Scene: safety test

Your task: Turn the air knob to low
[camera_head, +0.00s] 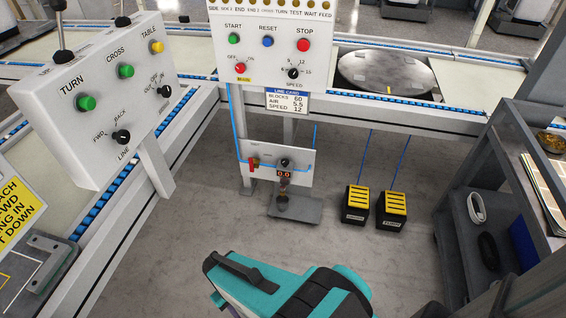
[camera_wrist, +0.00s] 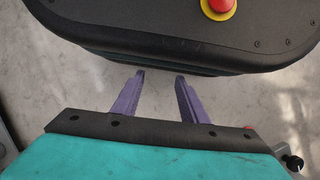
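A small white air panel (camera_head: 298,155) hangs low below the bench. It carries a black knob (camera_head: 286,162), a display (camera_head: 285,174) reading 0.0 and a red lever or valve (camera_head: 254,164). I take the black knob for the air knob; its markings are too small to read. My gripper shows in the wrist view (camera_wrist: 160,80), with two purple fingers apart and nothing between them. In the head view my teal arm is at the bottom, well in front of the panel, and the fingertips are hidden there.
Above are a START/STOP panel (camera_head: 271,45) and a line card (camera_head: 287,101) reading AIR 5.5. A TURN/CROSS/TABLE box (camera_head: 103,95) stands left. Two yellow-topped pedals (camera_head: 356,203) (camera_head: 392,209) sit on the floor, with a grey shelf (camera_head: 462,230) at right. Floor in front is clear.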

